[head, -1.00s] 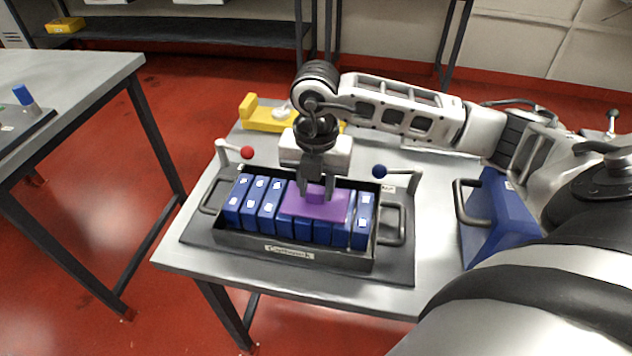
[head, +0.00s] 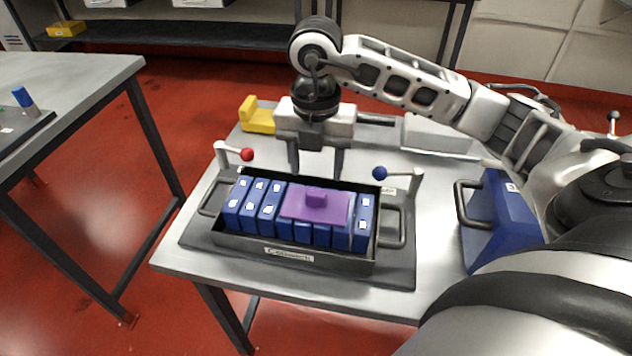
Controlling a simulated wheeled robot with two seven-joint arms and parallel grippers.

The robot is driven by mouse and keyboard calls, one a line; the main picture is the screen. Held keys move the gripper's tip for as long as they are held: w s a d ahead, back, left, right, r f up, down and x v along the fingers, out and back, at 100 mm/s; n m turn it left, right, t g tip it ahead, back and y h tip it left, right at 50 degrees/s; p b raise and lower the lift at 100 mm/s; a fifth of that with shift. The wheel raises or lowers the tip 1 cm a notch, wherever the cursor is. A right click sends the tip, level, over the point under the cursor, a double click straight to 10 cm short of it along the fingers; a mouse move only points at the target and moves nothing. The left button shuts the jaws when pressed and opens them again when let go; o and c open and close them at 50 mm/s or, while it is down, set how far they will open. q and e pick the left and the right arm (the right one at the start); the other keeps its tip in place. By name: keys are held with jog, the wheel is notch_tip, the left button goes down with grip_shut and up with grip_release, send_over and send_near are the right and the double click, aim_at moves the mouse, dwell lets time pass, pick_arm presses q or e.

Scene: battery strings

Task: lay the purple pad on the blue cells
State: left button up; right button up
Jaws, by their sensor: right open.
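The purple pad (head: 330,207) lies flat on top of the blue cells (head: 268,202), toward the right part of the row, with its small raised grip on top. The blue cells stand in a row in a dark open tray (head: 240,242) with a label on its front. My right gripper (head: 316,168) is open and empty above and behind the pad, apart from it, its two fingers spread and pointing down. My left gripper does not show.
A red-ball post (head: 246,154) and a blue-ball post (head: 379,173) rise behind the tray at either side. A yellow object (head: 257,117) lies at the back. A blue case (head: 497,222) with a handle stands at right. Another table (head: 70,75) is at left.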

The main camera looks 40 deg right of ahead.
aim_at(316, 193)
notch_tip(316, 193, up, 6)
dwell(0.7)
